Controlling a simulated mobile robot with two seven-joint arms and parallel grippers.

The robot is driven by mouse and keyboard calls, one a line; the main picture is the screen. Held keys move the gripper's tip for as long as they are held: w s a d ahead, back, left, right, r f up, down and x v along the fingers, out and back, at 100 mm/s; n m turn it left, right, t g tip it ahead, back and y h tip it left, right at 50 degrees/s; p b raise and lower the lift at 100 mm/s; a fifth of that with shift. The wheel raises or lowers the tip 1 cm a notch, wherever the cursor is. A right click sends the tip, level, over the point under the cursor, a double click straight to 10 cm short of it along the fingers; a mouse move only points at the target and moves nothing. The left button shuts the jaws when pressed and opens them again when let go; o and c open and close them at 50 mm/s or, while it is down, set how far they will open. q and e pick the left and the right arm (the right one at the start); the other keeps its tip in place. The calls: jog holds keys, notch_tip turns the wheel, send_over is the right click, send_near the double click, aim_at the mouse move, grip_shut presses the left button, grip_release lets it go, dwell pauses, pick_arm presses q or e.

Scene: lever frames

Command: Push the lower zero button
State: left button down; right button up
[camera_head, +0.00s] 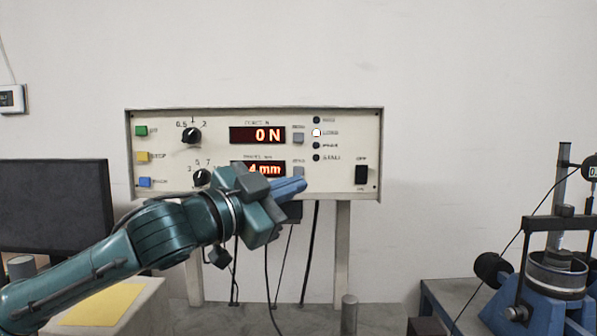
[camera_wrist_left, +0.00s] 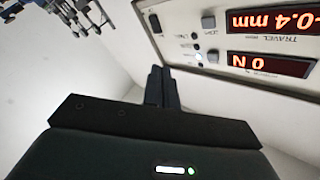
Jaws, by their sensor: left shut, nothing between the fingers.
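The lower zero button (camera_head: 299,171) is a small grey square on the cream control panel (camera_head: 345,185), right of the TRAVEL display (camera_head: 250,167). In the left wrist view, where the panel appears upside down, the lower zero button (camera_wrist_left: 209,22) is beside the TRAVEL display. My left gripper (camera_head: 304,184) is shut and empty, its blue fingertips just below and right of that button in the head view. In the left wrist view the shut fingers (camera_wrist_left: 160,75) appear apart from the button. I cannot tell whether they touch the panel. My right gripper is not in view.
The upper zero button (camera_head: 298,137) sits beside the force display (camera_head: 257,135), which reads 0 N. A black power switch (camera_head: 362,174) is at the panel's right. A dark monitor (camera_head: 55,210) stands left, a blue test rig (camera_head: 550,285) right.

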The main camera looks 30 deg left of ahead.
aim_at(299, 171)
pick_arm(q)
jog(key=w+a+p, duration=0.3)
jog(key=w, duration=0.5)
jog(key=shift+a+p, duration=0.4)
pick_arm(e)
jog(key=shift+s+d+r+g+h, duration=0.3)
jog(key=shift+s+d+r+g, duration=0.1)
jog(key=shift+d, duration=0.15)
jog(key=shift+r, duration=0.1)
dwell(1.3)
pick_arm(q)
jog(key=shift+w+a+r+p, duration=0.15)
jog(key=shift+w+p, duration=0.15)
jog(key=shift+p, duration=0.2)
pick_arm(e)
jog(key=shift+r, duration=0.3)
